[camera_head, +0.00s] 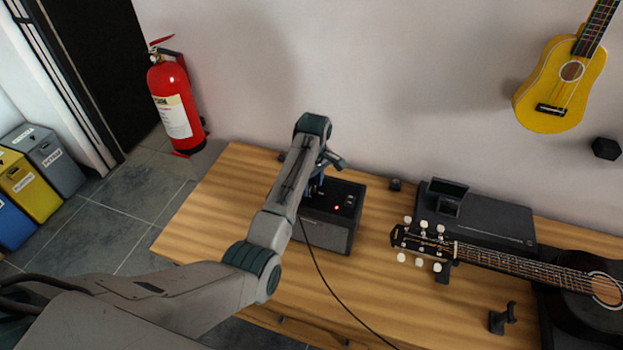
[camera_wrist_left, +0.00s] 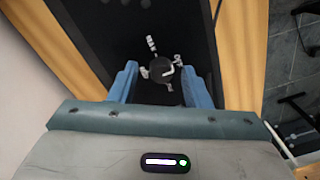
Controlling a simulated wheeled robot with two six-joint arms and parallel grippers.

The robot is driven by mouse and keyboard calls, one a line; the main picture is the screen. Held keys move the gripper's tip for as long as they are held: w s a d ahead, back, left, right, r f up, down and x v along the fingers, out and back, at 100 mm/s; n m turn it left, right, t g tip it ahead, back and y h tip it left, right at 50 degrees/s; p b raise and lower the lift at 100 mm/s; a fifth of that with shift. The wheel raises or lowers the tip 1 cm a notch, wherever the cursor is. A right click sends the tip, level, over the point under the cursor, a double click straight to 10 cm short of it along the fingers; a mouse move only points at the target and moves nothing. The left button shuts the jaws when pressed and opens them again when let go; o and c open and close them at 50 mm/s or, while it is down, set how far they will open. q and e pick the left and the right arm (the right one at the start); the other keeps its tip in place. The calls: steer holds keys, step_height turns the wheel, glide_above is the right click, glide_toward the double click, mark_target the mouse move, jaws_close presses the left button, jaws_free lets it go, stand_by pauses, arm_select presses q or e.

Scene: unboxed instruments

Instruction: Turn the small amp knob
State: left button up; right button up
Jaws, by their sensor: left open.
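The small amp (camera_head: 330,236) is a dark box on the wooden table, with a red light on its top panel. In the left wrist view its dark top (camera_wrist_left: 98,28) lies below my left gripper (camera_wrist_left: 159,70). The small round dark knob (camera_wrist_left: 160,69), with a pale pointer line and white markings around it, sits between the two blue fingers. The fingers are open, with a gap on each side of the knob. In the head view my left gripper (camera_head: 317,186) is over the amp's top and my arm hides part of it. My right gripper is not in view.
A black cable runs from the amp across the table. A yellow ukulele (camera_head: 556,92) hangs on the wall. A fire extinguisher (camera_head: 175,105) is at the left.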

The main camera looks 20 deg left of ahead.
arm_select(q)
steer(key=shift+s+d, duration=0.1)
steer(key=shift+s, duration=0.05)
jaws_close()
